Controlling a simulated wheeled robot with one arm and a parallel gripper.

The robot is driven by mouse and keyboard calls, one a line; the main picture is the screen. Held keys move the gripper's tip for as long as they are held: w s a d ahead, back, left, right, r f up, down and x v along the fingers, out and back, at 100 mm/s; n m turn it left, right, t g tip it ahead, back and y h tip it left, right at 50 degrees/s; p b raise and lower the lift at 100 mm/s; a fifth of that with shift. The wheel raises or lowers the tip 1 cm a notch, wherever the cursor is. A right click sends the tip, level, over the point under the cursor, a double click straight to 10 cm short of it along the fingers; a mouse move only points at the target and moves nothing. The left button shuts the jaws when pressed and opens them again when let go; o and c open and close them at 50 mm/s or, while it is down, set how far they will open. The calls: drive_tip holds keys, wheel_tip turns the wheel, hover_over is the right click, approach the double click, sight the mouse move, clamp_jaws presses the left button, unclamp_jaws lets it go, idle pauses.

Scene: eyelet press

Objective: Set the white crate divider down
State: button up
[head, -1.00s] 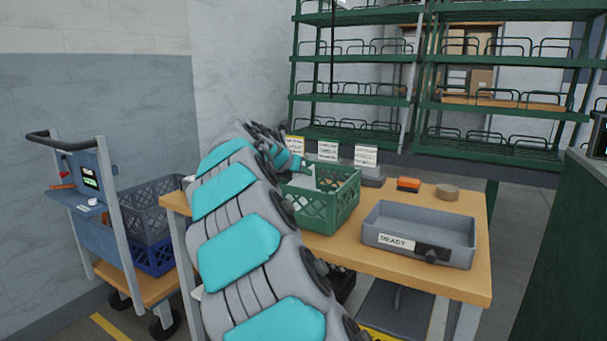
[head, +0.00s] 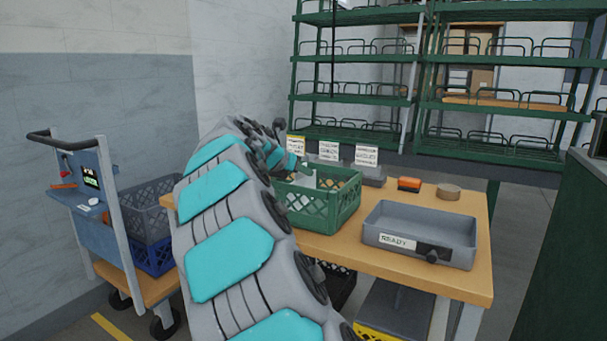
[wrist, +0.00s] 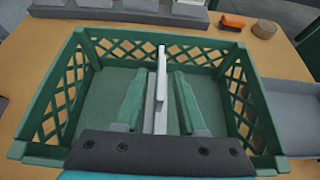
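In the head view a small pale part of the divider (head: 306,182) shows in the green crate (head: 330,213). There my gripper (head: 287,160) is over the crate's left back part, mostly hidden by my arm.
The crate stands on a wooden table (head: 400,275). A grey tray (head: 375,226) marked READY is to its right. Several grey bins with labels (head: 365,156), an orange brush (head: 409,184) and a tan roll (head: 448,192) are behind. A cart (head: 150,285) stands left.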

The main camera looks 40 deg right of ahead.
drive_tip(key=v, duration=0.9)
drive_tip(key=shift+a, duration=0.15)
drive_tip(key=s+a+f+m, duration=0.1)
drive_tip(key=s+a+m+y, duration=0.1)
drive_tip(key=m, duration=0.1)
drive_tip(key=s+a+f+m, duration=0.1)
drive_tip(key=m, duration=0.1)
drive_tip(key=shift+a+f+y, duration=0.3)
drive_tip(key=shift+a+f, duration=0.05)
drive_tip(key=s+a+f+m+g+y, duration=0.1)
drive_tip(key=s+a+f+m+y, duration=0.7)
drive_tip(key=s+a+f+m, duration=0.85)
drive_tip(key=s+a+f+g, duration=0.2)
drive_tip(key=s+a+f, duration=0.2)
drive_tip(key=s, duration=0.5)
drive_tip(key=s+a+f+g+y, duration=0.1)
drive_tip(key=s+a+f+g, duration=0.2)
drive_tip(key=s+f, duration=0.3)
drive_tip(key=s+a+m, duration=0.1)
drive_tip(key=s, duration=0.3)
drive_tip(key=shift+a+f+y, duration=0.25)
drive_tip(key=shift+a+y, duration=0.05)
drive_tip(key=shift+s, duration=0.15)
